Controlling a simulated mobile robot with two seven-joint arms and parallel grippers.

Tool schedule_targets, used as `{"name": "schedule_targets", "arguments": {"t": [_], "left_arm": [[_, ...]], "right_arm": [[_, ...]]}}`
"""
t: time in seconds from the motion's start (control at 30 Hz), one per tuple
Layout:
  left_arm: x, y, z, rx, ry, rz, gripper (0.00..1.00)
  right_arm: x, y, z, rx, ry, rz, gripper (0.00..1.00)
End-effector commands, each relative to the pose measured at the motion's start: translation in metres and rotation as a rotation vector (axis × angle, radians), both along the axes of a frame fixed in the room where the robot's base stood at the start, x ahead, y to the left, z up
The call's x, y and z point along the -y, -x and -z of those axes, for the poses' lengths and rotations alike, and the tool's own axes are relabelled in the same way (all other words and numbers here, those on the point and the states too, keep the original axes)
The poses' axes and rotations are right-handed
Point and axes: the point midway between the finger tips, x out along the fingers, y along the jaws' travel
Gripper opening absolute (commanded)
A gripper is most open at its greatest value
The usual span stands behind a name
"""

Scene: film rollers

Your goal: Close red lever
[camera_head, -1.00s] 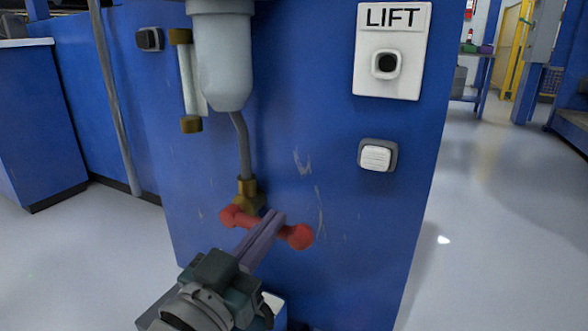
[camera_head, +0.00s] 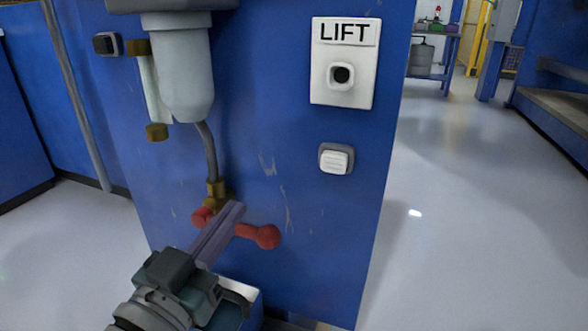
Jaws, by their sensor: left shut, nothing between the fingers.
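The red lever (camera_head: 262,236) sits low on the front of the blue cabinet, below a brass fitting (camera_head: 214,191). It slopes slightly down to the right, with a round knob at its right end and a red part at its left end. My left gripper (camera_head: 232,210) comes up from the lower left. Its fingers are together with nothing between them, and they cross in front of the lever's middle, hiding part of it. I cannot tell whether they touch it. My right gripper is not in view.
The blue cabinet (camera_head: 300,225) carries a grey filter bowl (camera_head: 185,75) with a hose above the lever. A white LIFT panel (camera_head: 343,62) and a light button (camera_head: 336,160) are to the right. Open grey floor (camera_head: 450,220) lies right of the cabinet.

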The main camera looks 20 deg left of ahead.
Motion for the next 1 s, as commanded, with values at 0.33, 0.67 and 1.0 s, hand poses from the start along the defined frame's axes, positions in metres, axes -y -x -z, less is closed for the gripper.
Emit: {"name": "schedule_targets", "arguments": {"t": [0.33,0.67,1.0], "left_arm": [[-0.005,0.06,0.008,0.001,0.0,0.0,0.0],[-0.005,0.068,0.01,0.004,0.0,0.0,0.0],[-0.005,0.067,0.004,-0.004,0.0,0.003,0.0]], "right_arm": [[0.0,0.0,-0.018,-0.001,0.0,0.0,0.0],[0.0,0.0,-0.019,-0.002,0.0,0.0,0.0],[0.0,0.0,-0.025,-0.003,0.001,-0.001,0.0]]}}
